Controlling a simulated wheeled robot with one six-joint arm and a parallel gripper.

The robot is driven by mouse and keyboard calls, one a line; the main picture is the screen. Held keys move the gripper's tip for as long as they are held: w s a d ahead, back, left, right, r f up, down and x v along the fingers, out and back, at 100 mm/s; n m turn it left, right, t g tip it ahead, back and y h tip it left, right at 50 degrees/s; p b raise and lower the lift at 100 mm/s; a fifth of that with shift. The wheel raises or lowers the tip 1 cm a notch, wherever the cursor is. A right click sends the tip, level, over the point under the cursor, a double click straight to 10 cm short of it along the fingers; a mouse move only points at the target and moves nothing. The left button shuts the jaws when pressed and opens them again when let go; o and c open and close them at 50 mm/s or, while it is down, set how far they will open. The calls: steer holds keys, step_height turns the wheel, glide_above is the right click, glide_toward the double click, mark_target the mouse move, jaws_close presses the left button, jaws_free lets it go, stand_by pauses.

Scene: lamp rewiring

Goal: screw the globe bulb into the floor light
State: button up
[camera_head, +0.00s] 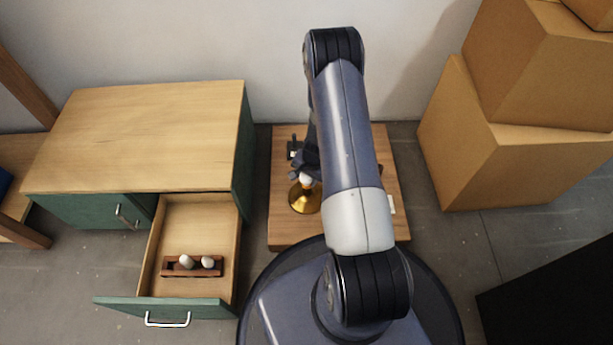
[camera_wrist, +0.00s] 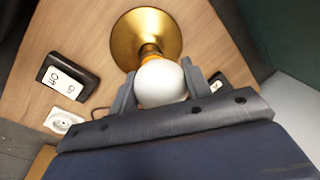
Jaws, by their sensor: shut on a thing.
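The globe bulb (camera_wrist: 160,83) is white and round, held between the two fingers of my gripper (camera_wrist: 165,88) in the wrist view. It also shows small in the head view (camera_head: 306,179), just above the floor light. The floor light (camera_wrist: 143,38) has a wide brass base and an orange-gold neck. It stands on a wooden board, and its brass base shows in the head view (camera_head: 304,201). The bulb's lower end lines up with the neck in the wrist view. I cannot tell whether it sits in the socket. My arm hides part of the board and gripper in the head view.
A black on/off switch (camera_wrist: 67,76) and a white round socket (camera_wrist: 63,121) are on the wooden board (camera_head: 284,235). An open drawer (camera_head: 165,232) at left holds a brown rack (camera_head: 176,267) with two white bulbs. Cardboard boxes (camera_head: 455,140) stand at right.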

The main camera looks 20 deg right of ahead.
steer(key=m+p, duration=0.2)
steer(key=m, duration=0.1)
steer(key=m+h+p, duration=0.1)
steer(key=m, duration=0.1)
steer(key=shift+r+p, duration=0.35)
steer(key=shift+p, duration=0.05)
steer(key=shift+f+m+p, duration=0.15)
steer(key=shift+m+p, duration=0.65)
steer(key=shift+m, duration=0.1)
steer(key=shift+f, duration=0.2)
steer(key=o, duration=1)
steer(key=shift+w+f+b, duration=0.1)
steer(key=shift+b, duration=0.2)
